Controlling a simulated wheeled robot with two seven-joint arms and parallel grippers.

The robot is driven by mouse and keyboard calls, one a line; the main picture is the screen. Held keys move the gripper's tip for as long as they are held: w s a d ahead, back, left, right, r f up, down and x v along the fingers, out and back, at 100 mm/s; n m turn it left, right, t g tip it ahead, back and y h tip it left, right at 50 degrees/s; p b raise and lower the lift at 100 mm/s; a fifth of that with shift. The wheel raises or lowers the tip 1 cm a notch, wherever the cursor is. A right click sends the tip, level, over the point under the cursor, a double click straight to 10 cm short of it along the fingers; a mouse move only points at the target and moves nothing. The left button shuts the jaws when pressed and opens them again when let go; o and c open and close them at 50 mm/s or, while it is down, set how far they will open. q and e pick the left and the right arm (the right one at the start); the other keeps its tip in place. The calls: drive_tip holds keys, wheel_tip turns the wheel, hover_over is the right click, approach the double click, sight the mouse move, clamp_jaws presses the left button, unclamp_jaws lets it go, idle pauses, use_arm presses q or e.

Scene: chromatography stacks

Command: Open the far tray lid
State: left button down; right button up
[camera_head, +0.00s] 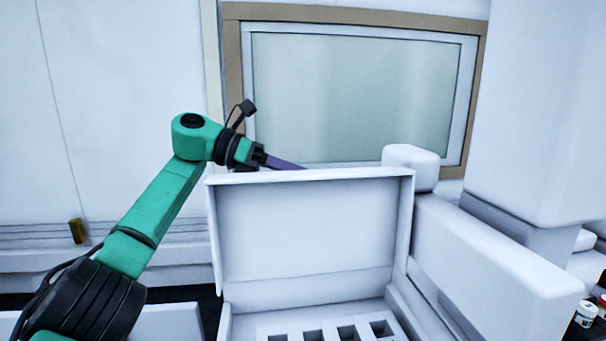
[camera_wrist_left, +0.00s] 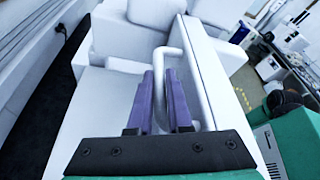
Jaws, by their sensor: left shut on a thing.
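The white tray lid (camera_head: 310,230) stands about upright in the middle of the head view, with its inner face toward me. Below it the white tray (camera_head: 297,324) is open and shows a row of square slots. My left gripper (camera_head: 300,166) reaches behind the lid's top edge, which hides part of its purple fingers. In the left wrist view the left gripper (camera_wrist_left: 162,75) is shut on the white loop handle (camera_wrist_left: 192,66) on the lid's outer face. The lid's edge (camera_wrist_left: 222,80) runs beside the fingers. My right gripper is in neither view.
A bulky white machine (camera_head: 530,110) stands to the right, with a low white housing (camera_head: 495,270) beside the tray. A framed window panel (camera_head: 355,95) is on the wall behind. Small jars (camera_head: 586,314) sit at the lower right.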

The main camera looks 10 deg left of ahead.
use_arm(q)
drive_tip(key=c, duration=1.1)
unclamp_jaws()
